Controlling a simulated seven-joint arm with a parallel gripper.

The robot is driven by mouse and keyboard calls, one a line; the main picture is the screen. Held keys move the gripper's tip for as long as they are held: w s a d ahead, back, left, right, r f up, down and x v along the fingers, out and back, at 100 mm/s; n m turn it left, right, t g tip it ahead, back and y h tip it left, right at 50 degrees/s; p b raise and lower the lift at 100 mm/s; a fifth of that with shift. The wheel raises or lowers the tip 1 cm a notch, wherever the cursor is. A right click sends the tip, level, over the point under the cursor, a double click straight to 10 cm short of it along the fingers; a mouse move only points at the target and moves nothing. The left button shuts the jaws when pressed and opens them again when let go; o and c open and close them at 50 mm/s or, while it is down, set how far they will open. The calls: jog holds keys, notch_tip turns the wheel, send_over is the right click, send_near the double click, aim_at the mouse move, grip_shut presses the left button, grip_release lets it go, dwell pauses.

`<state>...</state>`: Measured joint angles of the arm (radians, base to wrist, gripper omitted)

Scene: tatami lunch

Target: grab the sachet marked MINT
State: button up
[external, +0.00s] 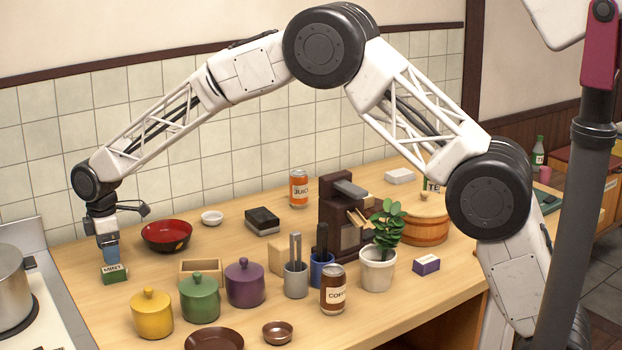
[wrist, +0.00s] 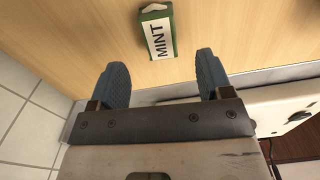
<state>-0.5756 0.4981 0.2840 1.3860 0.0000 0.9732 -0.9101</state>
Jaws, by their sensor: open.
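The sachet marked MINT (external: 114,274) is green with a white label and lies on the wooden counter at the left in the external view. In the wrist view the MINT sachet (wrist: 158,36) sits at the top centre, beyond the fingertips and roughly in line with the gap between them. My gripper (external: 110,255) is just above the sachet in the external view. Its two blue-grey fingers are spread apart with nothing between them, as the wrist view of the gripper (wrist: 161,70) shows.
A red-black bowl (external: 167,235) stands right of my gripper. An open wooden box (external: 201,268) and lidded yellow (external: 152,315), green (external: 200,300) and purple (external: 245,284) pots stand to the right and front. A stove with a steel pot (external: 12,285) is at the left.

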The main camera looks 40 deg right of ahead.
aim_at(113, 269)
jog(key=shift+d+f, duration=0.1)
jog(key=shift+f, duration=2.5)
jog(key=c, duration=1)
